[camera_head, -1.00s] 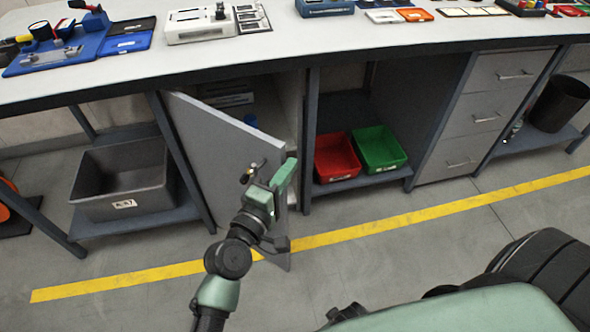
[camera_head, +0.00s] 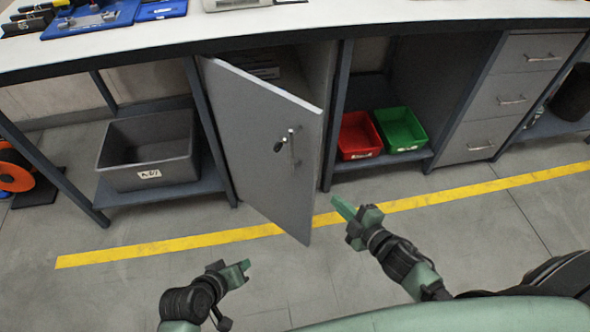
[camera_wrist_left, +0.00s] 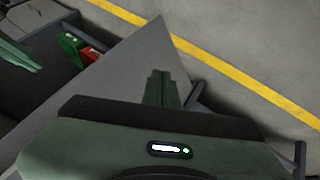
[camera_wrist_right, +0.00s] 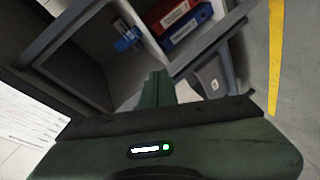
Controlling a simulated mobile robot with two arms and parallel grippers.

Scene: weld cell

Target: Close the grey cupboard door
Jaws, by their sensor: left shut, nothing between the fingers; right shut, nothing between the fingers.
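The grey cupboard door (camera_head: 255,140) stands ajar under the bench in the head view, hinged at its left, its free edge swung out toward me. A bar handle (camera_head: 292,148) and a small knob are on its front face. The door also fills the middle of the left wrist view (camera_wrist_left: 110,80). My left gripper (camera_head: 243,268) is shut and empty, low in front of the door and apart from it. My right gripper (camera_head: 340,207) is shut and empty, just right of the door's free edge; contact is not visible. The right wrist view shows the cupboard's inside behind its fingers (camera_wrist_right: 157,85).
Red (camera_head: 358,137) and green (camera_head: 401,130) bins sit on the shelf right of the cupboard. A grey bin (camera_head: 150,160) stands on the left shelf. Red (camera_wrist_right: 170,12) and blue (camera_wrist_right: 188,28) binders are inside the cupboard. The floor around the yellow line (camera_head: 480,190) is mostly clear.

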